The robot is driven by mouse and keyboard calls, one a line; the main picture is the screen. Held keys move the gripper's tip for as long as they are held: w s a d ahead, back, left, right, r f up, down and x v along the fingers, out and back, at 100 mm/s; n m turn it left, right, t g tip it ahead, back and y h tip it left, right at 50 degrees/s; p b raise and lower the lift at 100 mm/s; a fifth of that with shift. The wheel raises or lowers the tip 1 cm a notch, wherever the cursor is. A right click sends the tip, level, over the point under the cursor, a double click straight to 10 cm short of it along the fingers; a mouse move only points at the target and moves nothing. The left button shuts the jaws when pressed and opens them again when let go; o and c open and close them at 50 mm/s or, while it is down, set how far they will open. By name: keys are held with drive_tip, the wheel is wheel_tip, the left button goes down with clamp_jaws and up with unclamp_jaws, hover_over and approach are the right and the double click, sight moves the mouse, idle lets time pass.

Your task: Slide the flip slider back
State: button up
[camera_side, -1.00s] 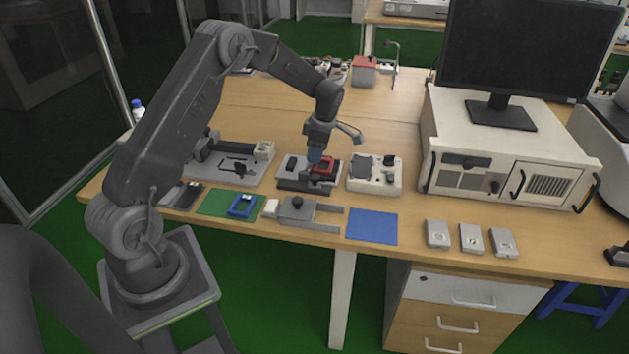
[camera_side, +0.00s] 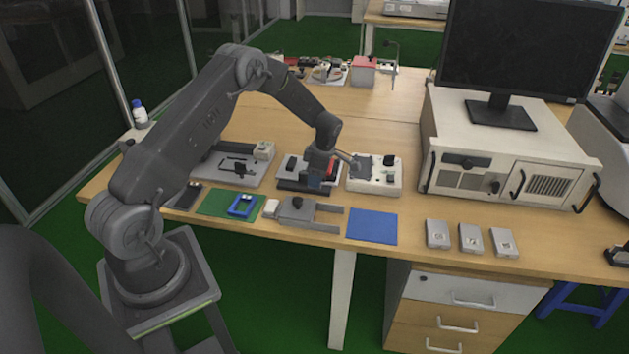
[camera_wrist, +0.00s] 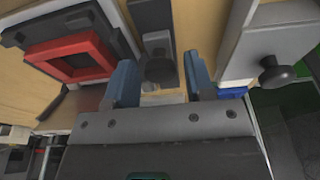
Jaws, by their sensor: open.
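The flip slider fixture (camera_side: 292,172) is a light plate with a dark block and a dark rail along its front, on the wooden bench. In the wrist view its red square frame (camera_wrist: 70,58) lies left of my fingers, and a dark grey rail (camera_wrist: 150,18) with a dark round-ended knob (camera_wrist: 159,70) runs between them. My gripper (camera_side: 313,185) is low over the right part of the fixture and hides most of the red frame in the side view. In the wrist view my gripper (camera_wrist: 160,82) is open, its blue fingers on either side of the knob. Contact cannot be told.
A white box with a black knob (camera_side: 391,184) stands close on the right, a grey plate fixture (camera_side: 215,172) on the left. A grey forked fixture with a knob (camera_side: 297,205) lies in front. A blue mat (camera_side: 371,228) and green mat (camera_side: 212,203) lie flat near the front edge.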

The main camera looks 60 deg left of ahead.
drive_tip(key=shift+r, duration=0.15)
drive_tip(key=shift+r, duration=2.15)
wheel_tip(320, 180, up, 3)
drive_tip(key=m, duration=0.3)
drive_tip(key=m+t, duration=0.1)
drive_tip(key=m, duration=0.1)
drive_tip(key=shift+s+m+y, duration=0.1)
drive_tip(key=shift+m+y, duration=0.2)
drive_tip(key=shift+m, duration=0.1)
drive_tip(key=shift+f, duration=3.8)
drive_tip(key=shift+r, duration=0.1)
drive_tip(key=shift+r, duration=2.2)
